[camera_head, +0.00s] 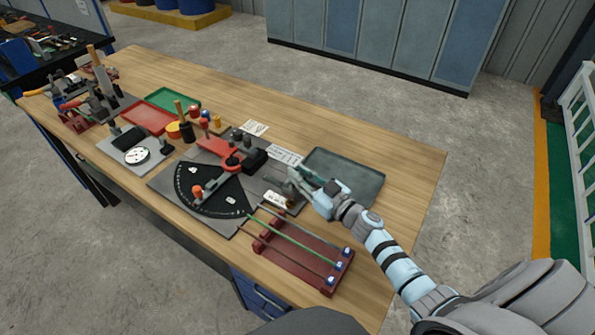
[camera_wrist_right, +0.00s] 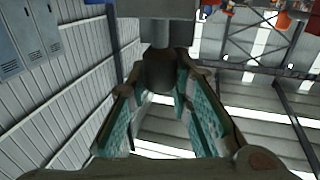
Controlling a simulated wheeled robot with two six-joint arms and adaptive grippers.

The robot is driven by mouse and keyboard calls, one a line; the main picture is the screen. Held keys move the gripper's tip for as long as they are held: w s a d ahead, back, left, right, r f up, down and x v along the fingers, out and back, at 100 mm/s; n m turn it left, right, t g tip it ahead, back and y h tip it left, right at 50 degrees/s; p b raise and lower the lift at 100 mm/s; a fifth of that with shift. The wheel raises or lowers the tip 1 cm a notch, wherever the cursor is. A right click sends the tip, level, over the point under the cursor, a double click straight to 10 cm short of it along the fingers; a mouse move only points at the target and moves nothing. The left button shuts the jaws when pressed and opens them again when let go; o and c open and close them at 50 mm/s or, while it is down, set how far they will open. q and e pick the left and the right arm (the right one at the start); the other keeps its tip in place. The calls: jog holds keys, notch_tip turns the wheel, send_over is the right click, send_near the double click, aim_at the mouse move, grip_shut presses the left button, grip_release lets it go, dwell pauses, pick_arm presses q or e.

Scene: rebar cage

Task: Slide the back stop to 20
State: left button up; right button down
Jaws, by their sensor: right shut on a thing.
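My right gripper (camera_head: 297,179) reaches in from the right, over the grey plate beside the bender. In the right wrist view my right gripper (camera_wrist_right: 162,112) has its teal finger pads around a dark round knob (camera_wrist_right: 158,72), which appears to belong to the back stop. The knob hangs from a lighter stem in that view. In the head view the fingers largely hide the back stop, and its scale cannot be read. The bender (camera_head: 212,205) has a black quarter-circle dial and a red-tipped lever, left of the gripper. My left gripper is out of view.
A red rack (camera_head: 302,262) with several rods stands in front of the gripper. A dark empty tray (camera_head: 352,172) lies just behind it. A red tray (camera_head: 147,117), green tray (camera_head: 172,98) and round gauge (camera_head: 137,155) stand left. The table's right end is clear.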

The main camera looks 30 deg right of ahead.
jog(key=c, duration=1.4)
grip_release()
jog(key=shift+w, duration=0.1)
jog(key=v, duration=1.2)
jog(key=shift+r, duration=0.1)
